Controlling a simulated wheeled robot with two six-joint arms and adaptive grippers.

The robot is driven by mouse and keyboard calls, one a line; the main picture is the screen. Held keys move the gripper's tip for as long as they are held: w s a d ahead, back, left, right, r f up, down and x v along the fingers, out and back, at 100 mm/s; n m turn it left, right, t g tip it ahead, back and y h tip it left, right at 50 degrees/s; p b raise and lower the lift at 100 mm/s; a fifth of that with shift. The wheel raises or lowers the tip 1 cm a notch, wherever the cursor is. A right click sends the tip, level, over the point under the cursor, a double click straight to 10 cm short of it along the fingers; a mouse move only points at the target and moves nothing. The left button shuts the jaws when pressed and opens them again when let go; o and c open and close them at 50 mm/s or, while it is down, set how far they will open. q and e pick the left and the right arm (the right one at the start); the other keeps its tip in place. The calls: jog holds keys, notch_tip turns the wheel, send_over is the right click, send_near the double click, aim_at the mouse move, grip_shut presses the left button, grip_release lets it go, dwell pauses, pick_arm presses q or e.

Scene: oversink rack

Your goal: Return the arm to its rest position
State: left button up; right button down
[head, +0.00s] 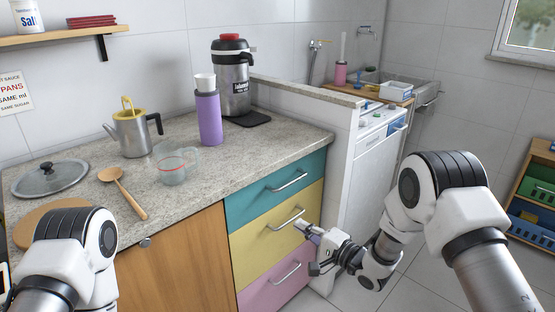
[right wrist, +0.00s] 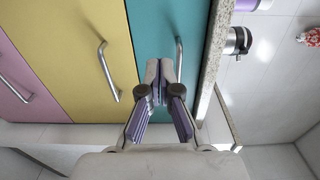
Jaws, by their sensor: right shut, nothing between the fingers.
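My right arm (head: 455,205) comes in from the right and reaches toward the drawer front. Its gripper (head: 304,230) is shut and empty, in front of the yellow drawer (head: 262,232) near its right end. In the right wrist view the gripper's fingertips (right wrist: 159,70) are together, beside the handle (right wrist: 179,62) of the teal drawer (right wrist: 152,30). No finger is seen around a handle; the exact gap to the drawers is hard to tell. My left arm (head: 70,250) shows at the lower left, with its gripper out of view.
The drawers, including the pink one (head: 257,291), look shut. A low wall (head: 338,140) stands right. Floor (head: 400,290) shows below my right arm.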

jog(key=s+d+f+g+h, duration=0.3)
jog(key=s+d+f+h, duration=0.1)
jog(key=s+f, duration=0.75)
jog(key=s+d+f+g+h, duration=0.3)
jog(key=s+d+f+h, duration=0.1)
jog(key=s+f, duration=0.75)
jog(key=s+d+f+n+g+h, duration=0.1)
jog(key=s+d+n+g+h, duration=0.2)
jog(key=s, duration=0.7)
jog(key=s+d+f+n+g, duration=0.1)
jog(key=s+d+n+g, duration=0.2)
jog(key=s+n+g, duration=0.45)
notch_tip(320, 180, up, 15)
jog(key=s+t+p, duration=0.1)
jog(key=t+p, duration=0.2)
jog(key=p, duration=1.1)
jog(key=shift+s+a+f+m, duration=0.2)
jog(key=shift+s+a+m, duration=0.05)
jog(key=shift+m, duration=0.2)
